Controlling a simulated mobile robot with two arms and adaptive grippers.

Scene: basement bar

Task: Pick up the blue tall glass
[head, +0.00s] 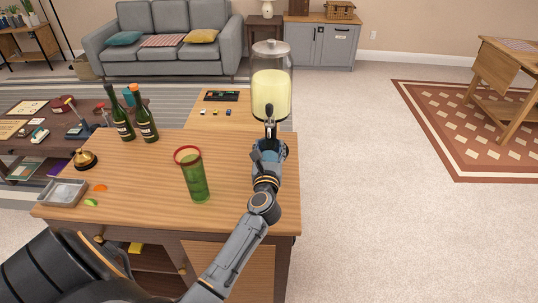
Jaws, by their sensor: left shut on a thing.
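My left gripper (269,143) is at the right back part of the wooden bar table, just in front of the drink dispenser. It is shut on a bluish, see-through thing (268,156), which looks like the blue tall glass. My gripper and wrist hide most of it, so its full shape and whether it touches the table cannot be told. A green tall glass (196,179) with a red rim stands upright on the table, left of my left arm and apart from it. My right gripper is not in view.
The glass dispenser (271,92) holds pale yellow liquid. Two dark green bottles (145,117), a brass bell (85,159) and a grey tray (64,193) are at the table's left. Orange and green slices lie near the tray. The table's middle (145,180) is mostly clear.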

